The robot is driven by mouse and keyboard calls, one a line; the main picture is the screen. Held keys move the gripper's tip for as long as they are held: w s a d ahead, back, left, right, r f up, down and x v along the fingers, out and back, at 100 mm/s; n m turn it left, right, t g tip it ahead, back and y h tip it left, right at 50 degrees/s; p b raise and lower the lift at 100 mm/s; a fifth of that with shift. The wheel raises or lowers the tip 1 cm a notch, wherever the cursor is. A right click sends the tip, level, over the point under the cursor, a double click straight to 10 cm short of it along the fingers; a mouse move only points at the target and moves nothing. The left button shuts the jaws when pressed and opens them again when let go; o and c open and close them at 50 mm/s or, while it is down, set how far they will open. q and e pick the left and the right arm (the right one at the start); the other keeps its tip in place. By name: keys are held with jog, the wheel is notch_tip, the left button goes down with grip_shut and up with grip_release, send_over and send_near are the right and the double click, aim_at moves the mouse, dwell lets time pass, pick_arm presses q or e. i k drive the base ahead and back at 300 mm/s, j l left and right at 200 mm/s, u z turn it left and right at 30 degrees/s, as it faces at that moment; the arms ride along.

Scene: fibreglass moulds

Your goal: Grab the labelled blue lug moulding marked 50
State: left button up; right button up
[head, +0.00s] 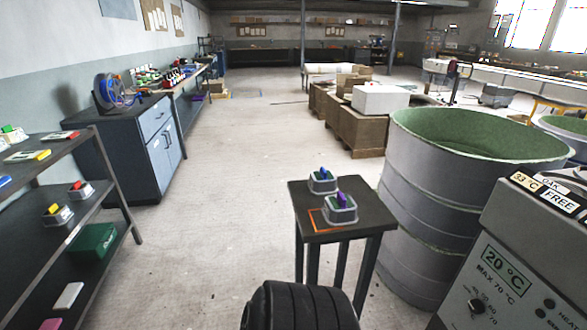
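A small grey moulding with a blue lug (323,181) stands at the back of a small dark stand (301,203) in the middle of the head view. A similar grey moulding with a purple lug (341,208) stands in front of it, beside an orange outline on the stand top. A blue piece (5,181) is cut off by the left edge, on the upper shelf. I cannot read a number 50 on any of these pieces. Neither of my grippers shows in this view.
A dark shelf rack (55,155) at the left holds several coloured pieces and a green box (93,243). A large grey drum (440,200) and a control box (510,265) stand close on the right. Open floor (225,180) lies between rack and stand.

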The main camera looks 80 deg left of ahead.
aim_at(323, 182)
jog(key=u, duration=2.5)
jog(key=i+j+z, duration=0.25)
jog(key=j, duration=0.4)
jog(key=j+z, duration=0.3)
jog(key=j, duration=0.35)
jog(key=i+j+z, duration=0.1)
jog(key=j+z, duration=0.15)
jog(key=j, duration=0.5)
jog(key=k, duration=0.65)
